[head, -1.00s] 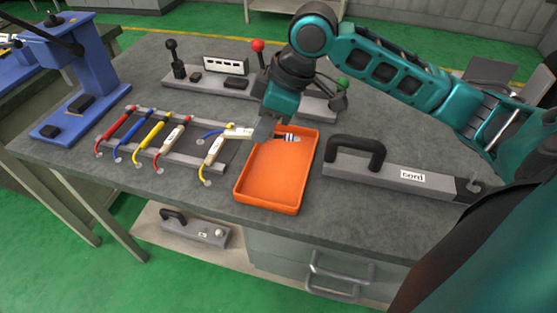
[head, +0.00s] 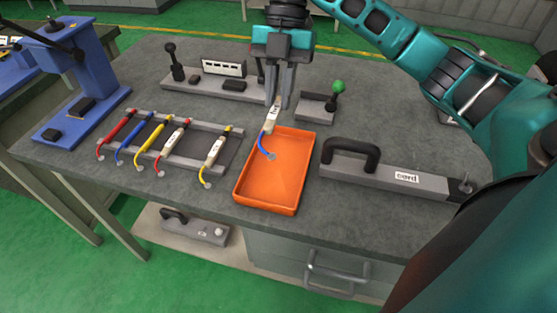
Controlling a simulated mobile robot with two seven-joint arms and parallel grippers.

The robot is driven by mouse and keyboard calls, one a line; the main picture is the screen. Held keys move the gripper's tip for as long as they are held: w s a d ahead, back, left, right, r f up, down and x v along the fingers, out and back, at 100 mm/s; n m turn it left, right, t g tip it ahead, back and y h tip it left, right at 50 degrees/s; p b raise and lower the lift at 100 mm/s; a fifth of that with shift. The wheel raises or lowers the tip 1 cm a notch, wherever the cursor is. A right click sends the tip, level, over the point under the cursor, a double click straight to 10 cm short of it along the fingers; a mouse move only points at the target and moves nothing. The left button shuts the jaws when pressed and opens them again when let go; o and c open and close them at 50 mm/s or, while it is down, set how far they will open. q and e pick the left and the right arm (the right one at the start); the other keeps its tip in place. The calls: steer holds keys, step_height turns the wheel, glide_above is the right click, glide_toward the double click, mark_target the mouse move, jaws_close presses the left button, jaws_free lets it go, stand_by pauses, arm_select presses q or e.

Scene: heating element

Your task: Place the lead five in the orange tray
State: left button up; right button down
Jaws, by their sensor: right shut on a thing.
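My right gripper (head: 277,98) points down at the back edge of the orange tray (head: 247,190). It is shut on a white lead (head: 270,121) with a blue wire, held by its upper end and slightly tilted. The lead's lower part and blue wire hang over the left back part of the tray. I cannot tell whether the wire end touches the tray floor. The tray shows nothing else in it. The held lead's label is too small to read. My left gripper is not in view.
A rack (head: 196,159) left of the tray holds several leads: red, blue, yellow, white with red wire, white with yellow wire. A grey bar with a black handle (head: 350,153) lies right of the tray. A lever panel (head: 208,84) stands behind. A blue stand (head: 75,70) is far left.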

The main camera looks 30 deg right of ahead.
mark_target(277, 172)
step_height(277, 172, down, 16)
steer(key=shift+f+b, duration=0.25)
steer(key=shift+b, duration=0.45)
steer(key=c, duration=1.1)
jaws_free()
steer(key=shift+f, duration=0.1)
steer(key=v, duration=1.2)
